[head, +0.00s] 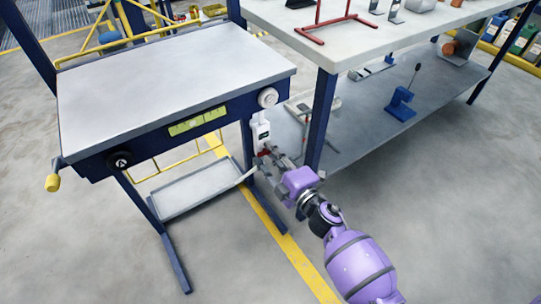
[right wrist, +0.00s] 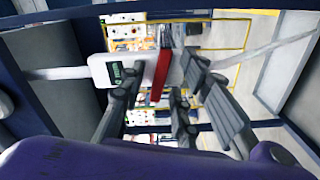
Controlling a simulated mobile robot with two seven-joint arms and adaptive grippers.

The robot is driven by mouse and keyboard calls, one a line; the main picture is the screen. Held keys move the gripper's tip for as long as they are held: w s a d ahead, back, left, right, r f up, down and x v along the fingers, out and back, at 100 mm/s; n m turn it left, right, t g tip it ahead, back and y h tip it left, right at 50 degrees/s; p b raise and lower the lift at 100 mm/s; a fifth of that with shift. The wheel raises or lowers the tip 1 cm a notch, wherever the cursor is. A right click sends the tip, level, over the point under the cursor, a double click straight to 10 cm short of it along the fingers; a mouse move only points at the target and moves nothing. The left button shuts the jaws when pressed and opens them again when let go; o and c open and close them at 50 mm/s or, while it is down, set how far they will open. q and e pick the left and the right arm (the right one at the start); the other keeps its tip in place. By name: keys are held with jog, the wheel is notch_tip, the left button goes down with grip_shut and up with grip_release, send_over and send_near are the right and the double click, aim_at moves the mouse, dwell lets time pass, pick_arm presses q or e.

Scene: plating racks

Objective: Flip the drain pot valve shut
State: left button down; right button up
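A white unit with a small dark-green display (right wrist: 117,72) and a red lever (right wrist: 161,76) shows in the right wrist view; I take the lever to be the drain pot valve's handle. In the head view the white unit (head: 261,133) hangs at the right front leg of the workbench, with a bit of red at its bottom. My right gripper (head: 268,163) is just below and in front of it. In the right wrist view its fingers (right wrist: 160,92) are apart, with the red lever between them in the picture. I cannot tell whether they touch it. My left gripper is not in view.
The grey-topped workbench (head: 170,85) stands left of my right arm, with a low shelf (head: 200,188) beneath. A larger table (head: 375,40) with a lower shelf (head: 370,120) is to the right; its blue leg (head: 320,120) is close to my gripper. The floor in front is clear.

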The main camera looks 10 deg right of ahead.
jog(key=shift+c, duration=0.3)
grip_shut()
jog(key=n, duration=0.3)
jog(key=shift+o, duration=0.3)
grip_release()
